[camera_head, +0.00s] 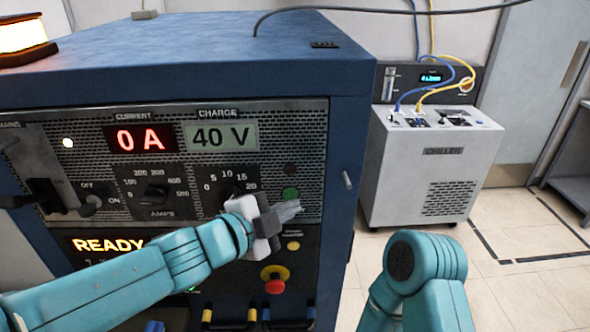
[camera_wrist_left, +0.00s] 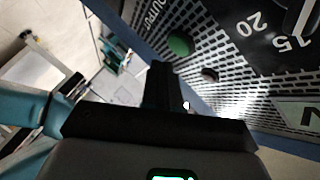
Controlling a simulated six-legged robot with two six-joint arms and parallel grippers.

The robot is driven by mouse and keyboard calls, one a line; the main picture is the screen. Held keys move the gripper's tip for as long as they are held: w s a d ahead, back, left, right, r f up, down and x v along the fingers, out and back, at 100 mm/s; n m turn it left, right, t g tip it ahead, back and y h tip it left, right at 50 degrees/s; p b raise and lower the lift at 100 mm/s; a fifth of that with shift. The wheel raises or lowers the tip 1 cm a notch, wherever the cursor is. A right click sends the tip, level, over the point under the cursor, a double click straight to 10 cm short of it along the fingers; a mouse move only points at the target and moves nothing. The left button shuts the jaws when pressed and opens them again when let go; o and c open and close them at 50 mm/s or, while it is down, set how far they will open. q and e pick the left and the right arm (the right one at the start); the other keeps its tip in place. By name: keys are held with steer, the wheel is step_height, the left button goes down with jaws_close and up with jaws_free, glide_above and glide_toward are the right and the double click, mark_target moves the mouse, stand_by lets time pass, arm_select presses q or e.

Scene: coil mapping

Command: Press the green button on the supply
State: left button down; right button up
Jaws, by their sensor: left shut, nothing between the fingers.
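The supply (camera_head: 345,130) is a blue cabinet with a perforated front panel. Its displays read 0 A, 40 V and READY. The round green button (camera_head: 290,193) is on the panel's right side, right of the 0–20 dial. In the wrist view the green button (camera_wrist_left: 180,43) shows just past the fingertips. My left gripper (camera_head: 292,210) is shut and empty in front of the panel, its tip just below the button in the head view. Its dark fingers (camera_wrist_left: 162,85) show in the wrist view. I cannot tell whether they touch the panel. My right gripper is out of view.
A dark red lamp (camera_head: 291,169) is above the green button. A yellow button (camera_head: 293,245) and a red emergency stop (camera_head: 274,280) are below it. A grey chiller (camera_head: 430,165) stands to the right, with open tiled floor before it.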

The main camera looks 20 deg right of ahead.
arm_select(q)
steer(key=shift+s+a+b, duration=0.85)
steer(key=shift+s+b, duration=0.35)
steer(key=shift+s, duration=1.55)
steer(key=w+a+f+n+y, duration=0.25)
steer(key=a+f, duration=0.25)
steer(key=f, duration=0.4)
steer(key=w+a+f+n+g+y, duration=0.1)
steer(key=a+f+n, duration=0.35)
steer(key=f, duration=0.55)
steer(key=w+a+f+n+y, duration=0.2)
steer(key=a+f, duration=0.3)
steer(key=f, duration=0.4)
steer(key=s+a+f+n+g+y, duration=0.1)
steer(key=s+a+f+n+g, duration=0.1)
steer(key=s+a+f+n, duration=0.4)
steer(key=s+a+f+n+g+y, duration=0.1)
steer(key=s+f+n, duration=0.1)
steer(key=s+f, duration=0.5)
steer(key=s+a+f+n+g+y, duration=0.2)
steer(key=s+a+f+n+g, duration=0.1)
steer(key=s+f+n, duration=0.3)
steer(key=s+n, duration=0.2)
steer(key=s, duration=0.1)
steer(key=shift+s+f+n, duration=0.3)
steer(key=shift+s+n, duration=0.1)
